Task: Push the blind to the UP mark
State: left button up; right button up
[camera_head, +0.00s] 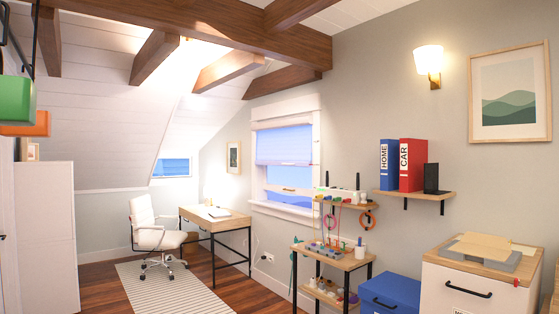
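The blind (284,147) is a pale, bluish-white panel in the white-framed window on the right-hand wall. It covers the upper part of the window, and its lower edge hangs around mid-height. Bare blue glass (288,176) shows below it. A small handle sits on the lower sash. I cannot make out an UP mark at this distance. Neither of my grippers is in view, so both are away from the blind in this picture.
A narrow shelf stand (338,262) with small items stands right of the window. A desk (217,222) and white chair (152,233) are left of it. A blue box (389,294) and white cabinet (470,283) are at front right.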

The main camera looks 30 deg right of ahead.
aim_at(290, 162)
jog(key=i+l+z, duration=0.4)
jog(key=i, duration=0.5)
jog(key=i+z, duration=0.45)
jog(key=i, duration=2.95)
